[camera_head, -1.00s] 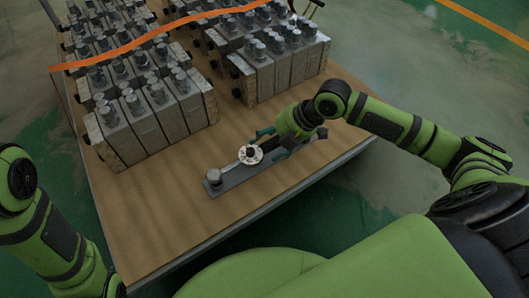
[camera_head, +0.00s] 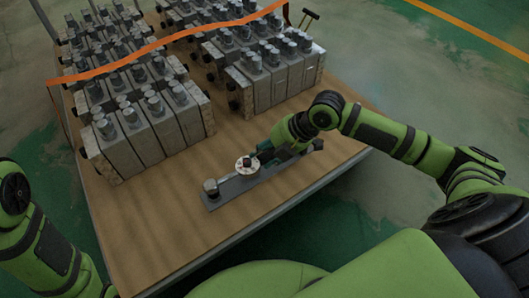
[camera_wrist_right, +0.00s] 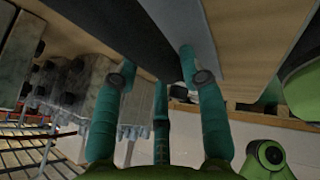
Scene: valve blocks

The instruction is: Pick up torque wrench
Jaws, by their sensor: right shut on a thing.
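The torque wrench appears to be the long flat grey piece (camera_head: 232,192) lying slantwise near the front edge of the table. It carries a short cylinder at its left end and a white round disc (camera_head: 242,171) with a dark red middle. My right gripper (camera_head: 267,155) reaches down to it just right of the disc and is shut on it; its teal fingers hide part of the piece. In the right wrist view, the fingers (camera_wrist_right: 157,75) stand around a dark bar beside a grey strip. I cannot tell whether it is lifted. My left gripper is out of view.
Rows of grey valve blocks (camera_head: 147,138) stand on the wooden table (camera_head: 160,235) behind and left. An orange strip (camera_head: 165,37) crosses above them. Bare wood lies between the blocks and the grey piece. Green floor (camera_head: 340,205) lies beyond the table's right edge.

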